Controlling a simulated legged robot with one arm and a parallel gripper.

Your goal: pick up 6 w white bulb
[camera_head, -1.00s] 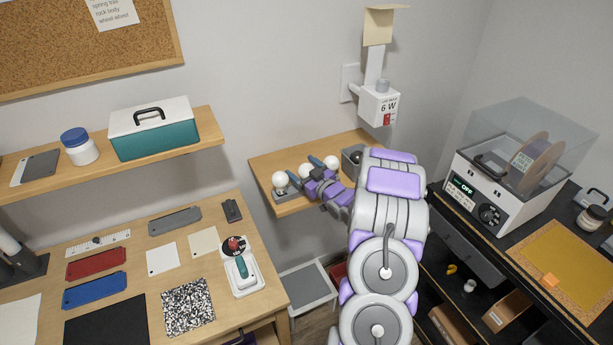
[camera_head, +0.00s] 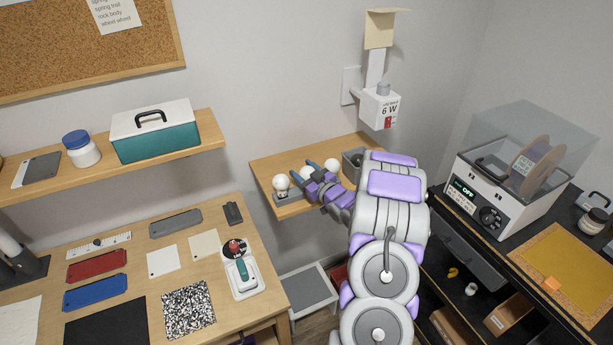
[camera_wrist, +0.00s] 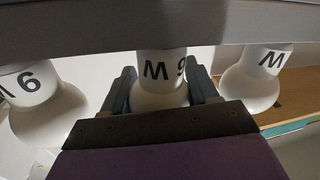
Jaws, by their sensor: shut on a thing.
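Three white bulbs stand in a row on a small wooden wall shelf (camera_head: 268,173) in the head view. The left bulb (camera_head: 281,182) and the right bulb (camera_head: 332,165) are free. My gripper (camera_head: 304,170) is shut on the middle bulb (camera_head: 307,171), one finger on each side. In the wrist view the middle bulb (camera_wrist: 160,70) sits between my fingers, and its inverted print reads as 6 W. The neighbour at left in that view (camera_wrist: 45,110) reads as 9 W inverted. The other neighbour (camera_wrist: 252,88) has its number hidden.
A wall fixture marked 6 W (camera_head: 380,107) is above the shelf. A grey box (camera_head: 353,157) stands at the shelf's right, partly hidden by my arm. A workbench (camera_head: 130,240) is at left, and a black bench with a printer-like machine (camera_head: 500,190) is at right.

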